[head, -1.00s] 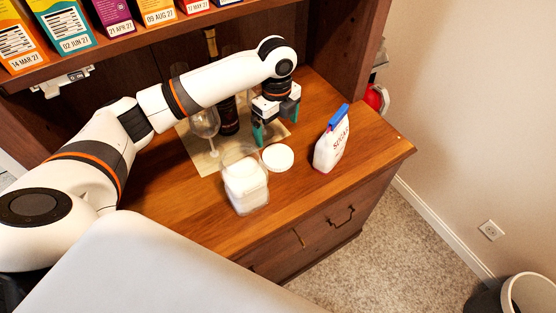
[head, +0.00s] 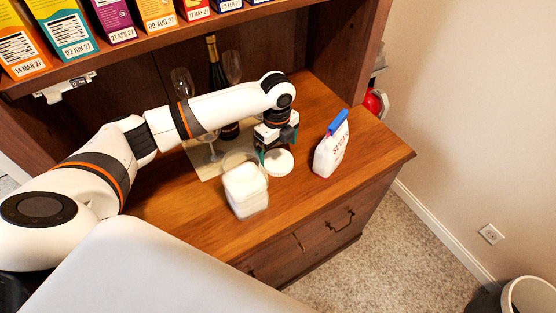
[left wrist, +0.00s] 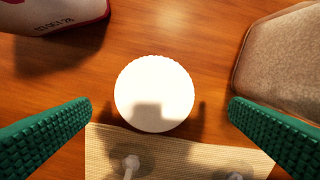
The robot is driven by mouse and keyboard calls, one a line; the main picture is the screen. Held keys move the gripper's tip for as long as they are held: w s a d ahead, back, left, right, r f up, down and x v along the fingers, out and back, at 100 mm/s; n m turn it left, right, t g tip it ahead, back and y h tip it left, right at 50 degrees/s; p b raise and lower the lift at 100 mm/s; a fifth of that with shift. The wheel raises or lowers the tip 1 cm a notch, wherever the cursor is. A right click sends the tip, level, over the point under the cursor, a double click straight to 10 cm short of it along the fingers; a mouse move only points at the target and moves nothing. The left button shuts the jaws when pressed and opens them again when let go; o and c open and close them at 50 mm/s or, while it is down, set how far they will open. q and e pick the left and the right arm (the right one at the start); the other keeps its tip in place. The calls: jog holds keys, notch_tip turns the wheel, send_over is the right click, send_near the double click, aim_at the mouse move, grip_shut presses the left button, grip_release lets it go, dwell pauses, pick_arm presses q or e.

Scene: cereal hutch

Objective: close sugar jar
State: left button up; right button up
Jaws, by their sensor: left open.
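The round white lid (head: 279,163) lies flat on the wooden counter beside the jar. It also shows in the middle of the left wrist view (left wrist: 154,94). The square clear sugar jar (head: 246,187), full of white sugar, stands open to the left of the lid. Part of it shows at the right of the left wrist view (left wrist: 280,55). My left gripper (head: 277,149) points down over the lid and is open and empty. Its green fingers stand on either side of the lid in the wrist view, apart from it. My right gripper is not in view.
A sugar bag (head: 331,148) with a blue clip stands right of the lid. A woven mat (head: 206,167) behind the jar holds wine glasses and a dark bottle (head: 218,72). Cereal boxes (head: 73,37) fill the shelf above. The counter's front right is clear.

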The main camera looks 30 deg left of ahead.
aim_at(278, 160)
pick_arm(q)
jog(key=shift+w+f, duration=0.2)
jog(key=shift+f, duration=1.1)
jog(key=shift+w+f, duration=0.15)
jog(key=shift+f, duration=1.15)
jog(key=shift+c, duration=0.3)
jog(key=c, duration=0.9)
